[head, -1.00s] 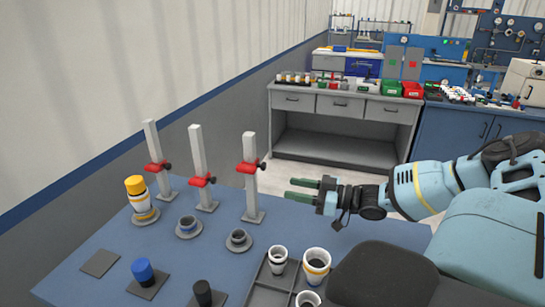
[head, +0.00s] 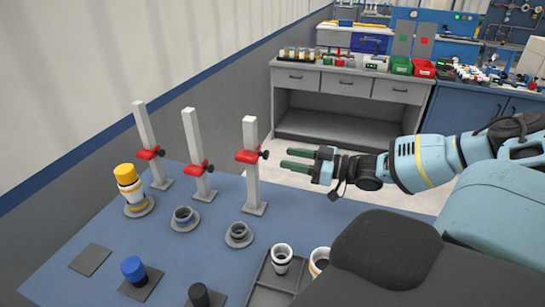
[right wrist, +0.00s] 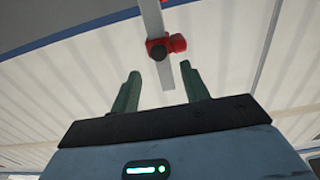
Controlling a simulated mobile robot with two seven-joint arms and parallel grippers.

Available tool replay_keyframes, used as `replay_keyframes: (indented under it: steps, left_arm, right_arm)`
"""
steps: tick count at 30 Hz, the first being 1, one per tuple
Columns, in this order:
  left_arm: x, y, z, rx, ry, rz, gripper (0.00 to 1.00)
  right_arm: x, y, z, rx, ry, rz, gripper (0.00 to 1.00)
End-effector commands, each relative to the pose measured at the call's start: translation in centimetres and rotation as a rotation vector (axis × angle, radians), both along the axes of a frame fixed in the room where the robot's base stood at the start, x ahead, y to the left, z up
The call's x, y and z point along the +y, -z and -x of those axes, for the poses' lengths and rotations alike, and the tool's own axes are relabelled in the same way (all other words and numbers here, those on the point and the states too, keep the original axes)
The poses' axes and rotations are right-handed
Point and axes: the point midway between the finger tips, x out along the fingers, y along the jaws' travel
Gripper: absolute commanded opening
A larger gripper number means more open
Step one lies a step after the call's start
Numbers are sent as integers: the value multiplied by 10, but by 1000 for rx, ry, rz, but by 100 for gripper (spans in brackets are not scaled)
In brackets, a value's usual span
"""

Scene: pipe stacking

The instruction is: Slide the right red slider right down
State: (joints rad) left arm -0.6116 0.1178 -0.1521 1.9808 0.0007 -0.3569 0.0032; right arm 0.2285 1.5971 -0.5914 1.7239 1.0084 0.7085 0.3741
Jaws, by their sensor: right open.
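The right red slider (head: 246,156) sits around the middle of the right upright grey post (head: 250,185), with a black knob on its right side. My right gripper (head: 284,158) is open and empty. Its two dark green fingers point left at the slider, at about the same height in the head view, with a small gap to the knob. In the right wrist view the red slider (right wrist: 177,42) and its black knob lie just beyond the fingertips (right wrist: 160,71), roughly between them. My left gripper is not in view.
Two similar posts with red sliders (head: 149,153) (head: 194,168) stand to the left. The blue table (head: 95,215) also holds stacked yellow and white rings (head: 129,182), grey rings, a blue cylinder (head: 133,270) and a grey tray (head: 267,280). A grey workbench (head: 345,85) stands behind.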

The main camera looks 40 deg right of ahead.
Motion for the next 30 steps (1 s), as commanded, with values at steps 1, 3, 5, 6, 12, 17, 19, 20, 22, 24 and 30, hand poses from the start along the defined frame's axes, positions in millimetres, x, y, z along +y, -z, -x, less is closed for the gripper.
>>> replay_keyframes:
  steps: [1, 3, 5, 6, 12, 17, 19, 20, 22, 24, 30]
  left_arm:
    - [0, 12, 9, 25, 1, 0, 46]
    - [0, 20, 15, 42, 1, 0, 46]
    - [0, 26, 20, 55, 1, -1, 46]
    - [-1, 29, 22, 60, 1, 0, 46]
    - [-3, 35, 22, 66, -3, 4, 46]
    - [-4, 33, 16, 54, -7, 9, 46]
    - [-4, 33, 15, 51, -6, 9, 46]
    - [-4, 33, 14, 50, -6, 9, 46]
    - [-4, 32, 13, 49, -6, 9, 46]
    - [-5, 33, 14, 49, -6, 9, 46]
    - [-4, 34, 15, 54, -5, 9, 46]
  right_arm:
    - [5, 8, -8, 7, -1, -3, 45]
    - [10, 9, -18, 9, -1, -3, 45]
    - [14, 9, -26, 6, -1, -3, 45]
    - [16, 9, -30, 8, -1, -4, 45]
    - [23, 5, -44, 5, 0, -2, 45]
    - [25, 3, -48, 3, 1, -1, 45]
    - [25, 2, -48, 2, 1, 0, 45]
    - [25, 2, -48, 2, 1, 0, 45]
    - [25, 2, -48, 2, 1, 0, 45]
    - [25, 2, -48, 2, 0, 0, 43]
    - [25, 2, -48, 3, 0, -1, 17]
